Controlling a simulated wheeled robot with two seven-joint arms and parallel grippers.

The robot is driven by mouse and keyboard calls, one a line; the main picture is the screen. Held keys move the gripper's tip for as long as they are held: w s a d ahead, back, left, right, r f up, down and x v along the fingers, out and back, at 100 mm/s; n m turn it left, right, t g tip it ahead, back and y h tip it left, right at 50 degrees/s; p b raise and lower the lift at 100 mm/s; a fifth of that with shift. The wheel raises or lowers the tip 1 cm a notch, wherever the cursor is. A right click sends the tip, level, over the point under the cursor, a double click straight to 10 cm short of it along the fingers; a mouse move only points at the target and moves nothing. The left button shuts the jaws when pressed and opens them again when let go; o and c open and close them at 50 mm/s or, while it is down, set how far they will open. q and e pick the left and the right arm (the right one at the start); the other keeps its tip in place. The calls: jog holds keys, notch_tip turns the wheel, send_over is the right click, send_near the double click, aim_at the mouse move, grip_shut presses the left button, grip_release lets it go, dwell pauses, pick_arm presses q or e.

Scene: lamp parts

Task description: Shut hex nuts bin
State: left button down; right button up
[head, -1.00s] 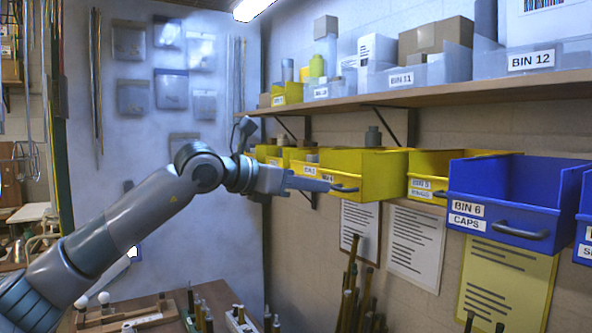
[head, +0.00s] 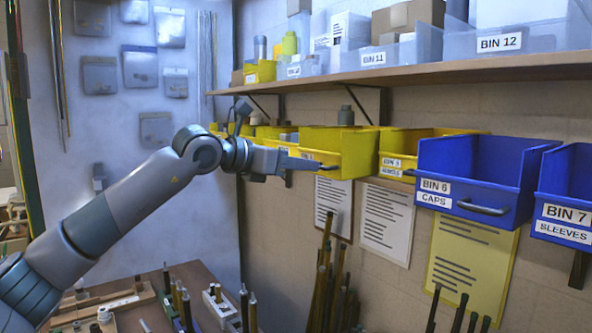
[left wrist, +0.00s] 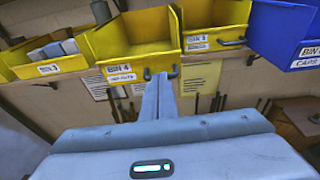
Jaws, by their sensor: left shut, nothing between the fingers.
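The hex nuts bin is the yellow bin marked BIN 4 (head: 350,153), which hangs under the shelf and sticks out farther than the yellow bin to its right. In the left wrist view the bin (left wrist: 135,38) shows its front, with BIN 4 and a blurred second line on the label, and a dark handle at lower right. My left gripper (head: 314,165) is shut and empty, its fingertips at the bin's front by the handle. In the left wrist view its fingers (left wrist: 160,80) cover part of the front's lower edge; I cannot tell whether they touch. My right gripper is out of view.
Yellow BIN 5 (head: 432,145), blue BIN 6 (head: 478,165) and blue BIN 7 (head: 565,190) stand to the right. BIN 3 (left wrist: 50,68) is to the left. A wooden shelf (head: 450,72) runs above. Paper sheets hang below, and dark rods stand lower down.

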aim_at(331, 159)
pick_arm(q)
jog(key=x, duration=0.3)
jog(key=r+x, duration=0.1)
jog(key=x, duration=0.3)
jog(key=r+x, duration=0.1)
jog(key=x, duration=0.2)
jog(key=shift+w+d, duration=0.1)
jog(key=shift+d, duration=0.35)
jog(key=shift+a+r, duration=0.1)
jog(key=shift+r, duration=0.05)
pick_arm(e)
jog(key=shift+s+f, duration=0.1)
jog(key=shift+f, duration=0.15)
pick_arm(q)
jog(key=shift+a, duration=0.1)
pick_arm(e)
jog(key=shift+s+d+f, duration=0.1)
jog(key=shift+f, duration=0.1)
